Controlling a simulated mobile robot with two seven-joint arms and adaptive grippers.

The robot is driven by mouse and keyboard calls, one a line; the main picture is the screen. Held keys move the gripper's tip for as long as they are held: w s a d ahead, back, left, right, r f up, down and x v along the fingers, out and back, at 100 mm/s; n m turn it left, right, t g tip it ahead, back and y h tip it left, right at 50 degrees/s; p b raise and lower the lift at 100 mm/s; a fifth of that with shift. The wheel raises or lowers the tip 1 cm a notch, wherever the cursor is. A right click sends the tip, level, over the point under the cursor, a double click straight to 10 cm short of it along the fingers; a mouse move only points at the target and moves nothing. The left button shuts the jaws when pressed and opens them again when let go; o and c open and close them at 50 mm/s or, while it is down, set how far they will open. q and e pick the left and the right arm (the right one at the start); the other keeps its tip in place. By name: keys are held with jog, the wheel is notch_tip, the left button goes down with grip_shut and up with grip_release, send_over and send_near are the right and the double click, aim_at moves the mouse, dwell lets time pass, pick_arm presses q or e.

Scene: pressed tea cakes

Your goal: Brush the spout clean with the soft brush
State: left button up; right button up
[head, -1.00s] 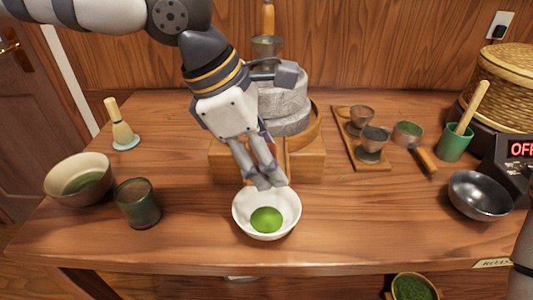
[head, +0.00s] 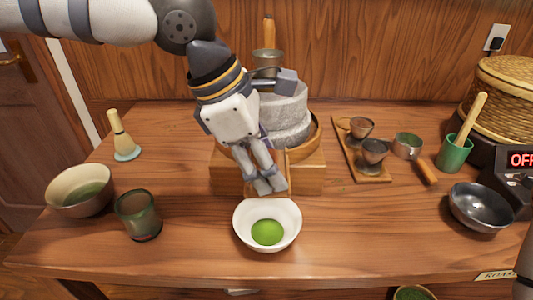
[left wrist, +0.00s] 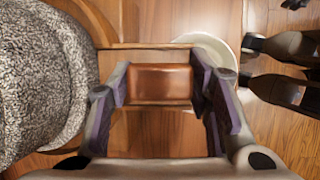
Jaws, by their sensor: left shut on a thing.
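My left gripper (head: 268,184) is low in front of the stone mill (head: 284,116), just behind the white bowl (head: 240,226) of green powder (head: 267,232). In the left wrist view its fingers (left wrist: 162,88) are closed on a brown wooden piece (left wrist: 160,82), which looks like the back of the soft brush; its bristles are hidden. The spout (head: 251,190), at the front of the mill's wooden base (head: 305,174), is largely hidden behind the gripper. I cannot tell whether the brush touches it. My right gripper is out of view.

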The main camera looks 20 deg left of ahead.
pick_arm(q)
jog(key=shift+s+d+f, duration=0.15)
jog(key=shift+s, duration=0.4)
jog(key=shift+s+d+f, duration=0.15)
jog(key=shift+s, duration=0.4)
jog(key=shift+s+d+r, duration=0.25)
jog(key=shift+s+r, duration=0.6)
jog(key=shift+r, duration=0.35)
jog(key=shift+s+d+r, duration=0.25)
jog(key=shift+s+r, duration=0.6)
jog(key=shift+r, duration=0.3)
